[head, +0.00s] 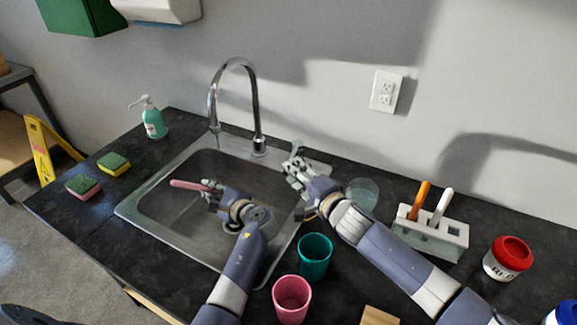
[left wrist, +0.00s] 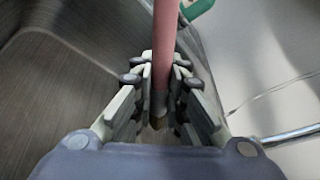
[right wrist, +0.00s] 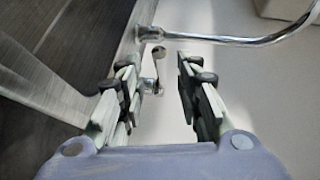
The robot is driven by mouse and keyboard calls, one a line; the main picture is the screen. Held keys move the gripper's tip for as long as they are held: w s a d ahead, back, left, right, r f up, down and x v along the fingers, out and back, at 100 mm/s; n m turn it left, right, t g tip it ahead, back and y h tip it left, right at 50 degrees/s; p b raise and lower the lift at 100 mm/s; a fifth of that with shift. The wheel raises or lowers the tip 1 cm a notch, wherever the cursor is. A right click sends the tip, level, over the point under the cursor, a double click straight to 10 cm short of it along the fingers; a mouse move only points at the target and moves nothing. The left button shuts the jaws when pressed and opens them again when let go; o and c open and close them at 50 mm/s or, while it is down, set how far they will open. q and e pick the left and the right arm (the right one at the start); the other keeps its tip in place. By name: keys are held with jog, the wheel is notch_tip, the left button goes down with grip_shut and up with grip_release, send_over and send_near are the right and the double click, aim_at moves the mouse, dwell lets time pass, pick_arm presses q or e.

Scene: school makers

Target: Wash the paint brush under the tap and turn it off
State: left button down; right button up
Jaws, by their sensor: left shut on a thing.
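The pink-handled paint brush (head: 188,184) is held over the sink basin (head: 165,227), its handle pointing left. My left gripper (head: 210,192) is shut on it; the left wrist view shows the handle (left wrist: 164,45) between the fingers. The curved metal tap (head: 256,105) stands behind the sink, its spout above and near the brush. I cannot tell clearly whether water runs. My right gripper (head: 294,171) is at the sink's right rear corner. In the right wrist view it is open, with the small tap lever (right wrist: 156,68) between and just beyond its fingertips.
Two sponges (head: 114,164) and a soap bottle (head: 152,119) are left of the sink. A teal cup (head: 315,257), a pink cup (head: 291,299) and a clear glass (head: 362,194) stand near my right arm. A brush holder (head: 430,235) and a red-lidded jar (head: 507,258) are at right.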

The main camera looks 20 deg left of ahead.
aim_at(292, 157)
jog(key=shift+x, duration=2.25)
grip_shut()
